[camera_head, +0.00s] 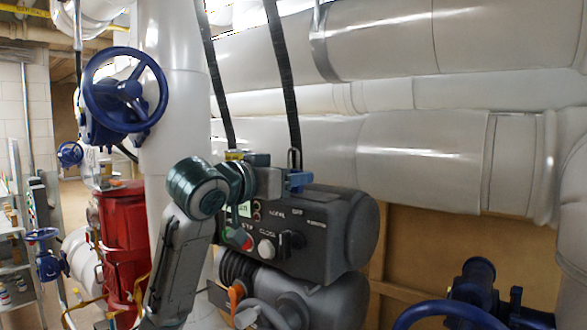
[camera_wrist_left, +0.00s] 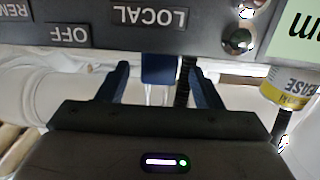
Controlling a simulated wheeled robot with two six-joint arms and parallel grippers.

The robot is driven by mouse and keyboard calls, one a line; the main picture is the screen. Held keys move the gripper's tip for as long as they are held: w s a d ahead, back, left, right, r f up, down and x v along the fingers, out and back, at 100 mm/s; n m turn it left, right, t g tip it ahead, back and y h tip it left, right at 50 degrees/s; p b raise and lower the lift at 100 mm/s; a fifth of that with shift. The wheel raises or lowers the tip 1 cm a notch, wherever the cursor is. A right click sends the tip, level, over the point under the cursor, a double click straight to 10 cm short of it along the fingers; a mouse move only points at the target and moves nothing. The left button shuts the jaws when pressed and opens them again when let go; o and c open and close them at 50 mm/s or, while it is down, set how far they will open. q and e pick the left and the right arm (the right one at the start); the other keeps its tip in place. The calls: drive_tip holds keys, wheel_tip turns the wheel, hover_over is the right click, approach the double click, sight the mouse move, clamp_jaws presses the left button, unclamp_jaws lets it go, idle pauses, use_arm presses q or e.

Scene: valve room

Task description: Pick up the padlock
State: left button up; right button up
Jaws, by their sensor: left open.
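The padlock (camera_wrist_left: 160,69) has a blue body and a thin pale shackle; in the left wrist view, which is upside down, it shows between my fingers with clear gaps on both sides. It stands at the top edge of the dark actuator box (camera_head: 335,225). My left gripper (camera_wrist_left: 158,75) is open, with one dark blue finger on each side of the padlock. I cannot tell how deep it sits between them. My right gripper is not in view.
A yellow-labelled can (camera_wrist_left: 287,88) stands beside the left gripper. The box's panel has LOCAL and OFF labels, knobs and a green label (camera_wrist_left: 304,35). Black hanging cables (camera_head: 283,80) and large pale pipes (camera_head: 420,150) are behind. A blue handwheel (camera_head: 125,90) is at upper left.

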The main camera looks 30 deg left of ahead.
use_arm(q)
drive_tip(key=shift+w+r+p, duration=0.25)
drive_tip(key=shift+w+p, duration=0.05)
drive_tip(key=shift+w, duration=0.3)
drive_tip(key=shift+w+d+f, duration=0.1)
drive_tip(key=shift+w, duration=0.35)
drive_tip(key=shift+d+f, duration=0.1)
drive_tip(key=shift+c, duration=1.1)
drive_tip(key=c, duration=0.7)
drive_tip(key=shift+c, duration=0.5)
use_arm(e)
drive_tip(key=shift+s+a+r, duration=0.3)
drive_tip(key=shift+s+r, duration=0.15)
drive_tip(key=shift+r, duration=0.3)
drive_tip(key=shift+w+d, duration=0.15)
